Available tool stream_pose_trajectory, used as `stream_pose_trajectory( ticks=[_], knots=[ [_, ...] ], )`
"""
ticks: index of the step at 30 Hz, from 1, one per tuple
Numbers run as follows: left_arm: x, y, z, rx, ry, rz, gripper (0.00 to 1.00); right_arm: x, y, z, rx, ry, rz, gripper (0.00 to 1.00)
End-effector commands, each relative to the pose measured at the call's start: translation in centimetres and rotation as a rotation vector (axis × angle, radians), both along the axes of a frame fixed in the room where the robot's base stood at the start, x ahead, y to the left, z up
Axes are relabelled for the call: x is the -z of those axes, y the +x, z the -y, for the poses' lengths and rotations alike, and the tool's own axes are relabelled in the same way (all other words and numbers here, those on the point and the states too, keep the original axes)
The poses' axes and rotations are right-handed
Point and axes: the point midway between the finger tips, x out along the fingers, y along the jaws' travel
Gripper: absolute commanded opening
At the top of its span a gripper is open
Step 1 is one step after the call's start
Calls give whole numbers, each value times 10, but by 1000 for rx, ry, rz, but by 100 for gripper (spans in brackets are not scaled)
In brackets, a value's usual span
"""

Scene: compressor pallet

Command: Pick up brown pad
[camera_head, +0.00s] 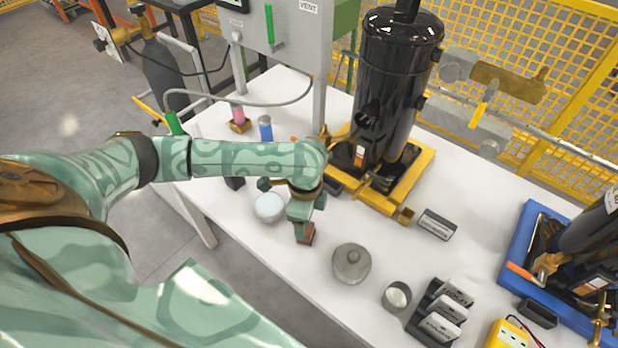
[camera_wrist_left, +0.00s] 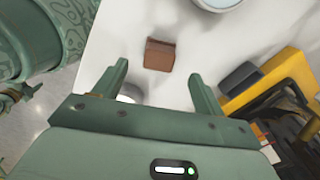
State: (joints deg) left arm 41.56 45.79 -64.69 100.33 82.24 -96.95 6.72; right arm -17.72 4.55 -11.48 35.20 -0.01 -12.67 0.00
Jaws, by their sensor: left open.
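The brown pad (camera_head: 307,236) is a small reddish-brown block on the white table. In the left wrist view the pad (camera_wrist_left: 160,55) lies ahead of the fingertips, in line with the gap between them. My left gripper (camera_head: 302,225) points down just above the pad and partly hides it in the head view. In the left wrist view my left gripper (camera_wrist_left: 162,78) has its two green fingers apart with nothing held between them. Whether a finger touches the pad cannot be told. My right gripper is not in view.
A round white-topped container (camera_head: 270,207) stands left of the gripper. A grey lidded pot (camera_head: 351,264), an open tin (camera_head: 396,297) and a block rack (camera_head: 432,318) stand to the right. A black compressor (camera_head: 395,85) on a yellow pallet (camera_head: 405,190) stands behind.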

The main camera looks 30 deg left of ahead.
Motion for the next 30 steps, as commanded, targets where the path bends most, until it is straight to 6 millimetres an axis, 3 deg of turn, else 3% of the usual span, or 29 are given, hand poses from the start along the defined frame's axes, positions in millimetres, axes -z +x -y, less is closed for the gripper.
stream_pose_trajectory(
  ticks=[1,8,16,23,24,29,30],
  knots=[
    [11,0,0,-2,-1,-3,71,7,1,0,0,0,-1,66],
    [25,0,0,-2,0,-1,71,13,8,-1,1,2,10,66],
    [69,-1,2,0,0,-3,71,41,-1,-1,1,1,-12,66],
    [70,0,2,0,1,3,71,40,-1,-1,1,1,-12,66],
    [69,0,2,0,1,3,68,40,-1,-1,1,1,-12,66],
    [69,0,2,0,2,3,24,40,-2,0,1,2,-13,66],
    [69,0,2,0,2,3,22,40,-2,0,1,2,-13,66]
  ],
)
